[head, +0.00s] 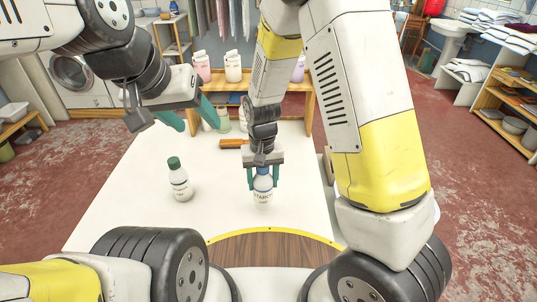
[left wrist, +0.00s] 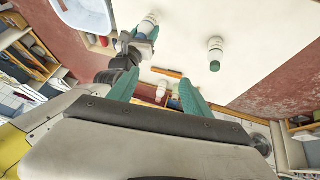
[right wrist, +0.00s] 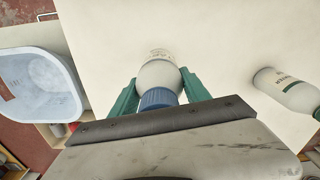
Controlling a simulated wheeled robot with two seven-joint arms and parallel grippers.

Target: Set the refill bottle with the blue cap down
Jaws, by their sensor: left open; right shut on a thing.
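The refill bottle with the blue cap (head: 263,189) is white, with a dark-lettered label, and stands upright in the head view. My right gripper (head: 263,176) is shut around its upper part from above. In the right wrist view its blue cap (right wrist: 158,98) and white body sit between the teal fingers. The base is at or close to the white table; I cannot tell whether it touches. My left gripper (head: 190,116) is open and empty, over the table's far left part. A similar white bottle with a green cap (head: 179,181) stands on the table to the left.
The white table (head: 120,210) is clear around both bottles. A brown-orange bar (head: 233,144) lies behind, near pale bottles (head: 224,121). A wooden shelf (head: 312,102) with jugs stands at the back. A yellow-edged wooden board (head: 275,250) is at the front. A pale blue tub (right wrist: 38,80) shows in the right wrist view.

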